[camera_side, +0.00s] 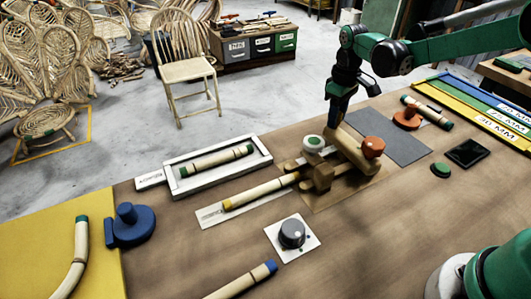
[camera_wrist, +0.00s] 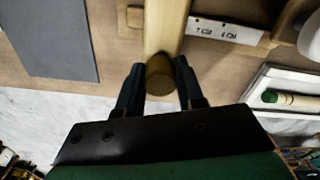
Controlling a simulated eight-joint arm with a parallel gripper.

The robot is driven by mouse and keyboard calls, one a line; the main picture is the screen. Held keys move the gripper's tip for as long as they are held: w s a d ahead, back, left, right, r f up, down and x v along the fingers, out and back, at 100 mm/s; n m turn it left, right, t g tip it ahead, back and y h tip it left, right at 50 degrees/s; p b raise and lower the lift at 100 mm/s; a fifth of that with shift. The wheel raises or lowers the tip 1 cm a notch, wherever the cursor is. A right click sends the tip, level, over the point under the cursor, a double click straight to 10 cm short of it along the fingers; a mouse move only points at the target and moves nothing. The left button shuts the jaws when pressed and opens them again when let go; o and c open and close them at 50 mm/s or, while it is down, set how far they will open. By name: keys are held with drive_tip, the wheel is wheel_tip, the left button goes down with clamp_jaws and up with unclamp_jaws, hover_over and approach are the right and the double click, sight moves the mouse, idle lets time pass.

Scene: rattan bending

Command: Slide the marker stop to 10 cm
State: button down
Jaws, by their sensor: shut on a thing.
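My gripper (camera_side: 337,122) is at the far end of a pale wooden bar on the bending jig in the side view. In the wrist view the two fingers of my gripper (camera_wrist: 158,82) are on either side of a round brown peg (camera_wrist: 160,73), shut on it, at the end of the wooden bar (camera_wrist: 166,25). I cannot tell whether this peg is the marker stop. A yellow-ended rattan pole (camera_side: 262,191) lies in the jig over a white strip (camera_side: 211,216).
A white tray (camera_side: 176,190) with a green-ended pole stands left of the jig. An orange knob (camera_side: 373,147) and a white, green-topped knob (camera_side: 314,143) are near my gripper. A grey dial (camera_side: 292,233) is in front. A dark grey mat (camera_side: 388,136) is bare.

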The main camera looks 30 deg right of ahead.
drive_tip(key=shift+d, duration=1.05)
drive_tip(key=c, duration=0.5)
unclamp_jaws()
drive_tip(key=shift+c, duration=0.2)
drive_tip(key=shift+a, duration=0.1)
drive_tip(key=shift+r, duration=2.8)
wheel_tip(320, 180, up, 5)
drive_tip(key=m+t, duration=0.2)
drive_tip(key=t, duration=0.1)
hover_over(348, 146)
drive_tip(key=s+a+f+m+t, duration=0.1)
drive_tip(key=s+a+f+t, duration=0.1)
drive_tip(key=s, duration=0.5)
drive_tip(key=shift+s+a+f+m+t, duration=0.25)
drive_tip(key=shift+a+t, duration=0.25)
drive_tip(key=shift+t, duration=0.6)
